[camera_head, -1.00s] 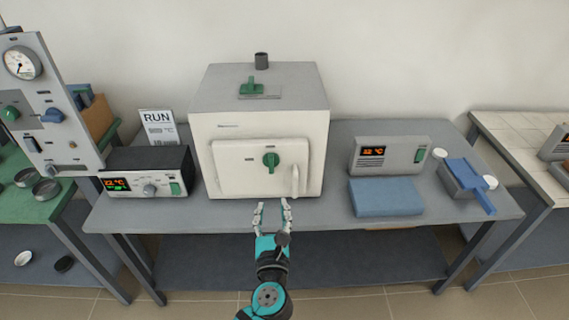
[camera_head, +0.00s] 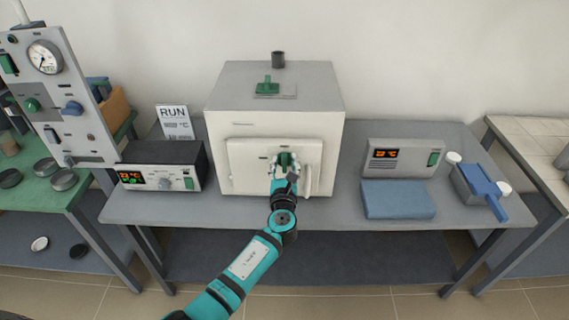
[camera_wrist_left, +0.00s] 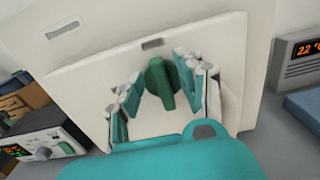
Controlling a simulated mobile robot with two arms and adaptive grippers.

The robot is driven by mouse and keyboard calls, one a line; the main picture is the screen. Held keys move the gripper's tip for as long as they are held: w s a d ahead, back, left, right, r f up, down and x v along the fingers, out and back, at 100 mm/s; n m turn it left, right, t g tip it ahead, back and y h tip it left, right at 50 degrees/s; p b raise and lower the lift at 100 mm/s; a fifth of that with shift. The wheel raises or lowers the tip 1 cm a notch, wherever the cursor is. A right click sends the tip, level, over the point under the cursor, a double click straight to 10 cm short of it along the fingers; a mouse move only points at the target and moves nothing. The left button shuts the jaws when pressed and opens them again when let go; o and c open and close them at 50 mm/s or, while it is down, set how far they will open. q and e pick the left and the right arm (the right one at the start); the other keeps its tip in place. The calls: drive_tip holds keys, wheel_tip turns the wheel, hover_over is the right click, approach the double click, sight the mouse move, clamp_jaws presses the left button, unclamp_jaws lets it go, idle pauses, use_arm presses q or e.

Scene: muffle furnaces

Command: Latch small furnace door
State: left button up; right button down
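The small furnace (camera_head: 275,90) is a white box with a grey top on the middle table. Its door (camera_head: 246,165) looks shut against the front. The green latch knob (camera_wrist_left: 160,80) sits on the door, its grip pointing down and slightly right in the left wrist view. The knob also shows in the head view (camera_head: 286,160), partly covered by my gripper. My left gripper (camera_head: 286,168) is at the door front, with its fingers open on both sides of the knob. In the left wrist view, a gap shows between the fingers and the knob. My right gripper is not in view.
A pale vertical handle (camera_head: 308,180) stands on the door close to the right of my gripper. A controller (camera_head: 160,168) stands at the left, another (camera_head: 400,157) at the right, behind a blue block (camera_head: 398,199). The table front is mostly clear.

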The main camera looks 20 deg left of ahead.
use_arm(q)
drive_tip(key=shift+w, duration=0.1)
clamp_jaws()
idle(0.4)
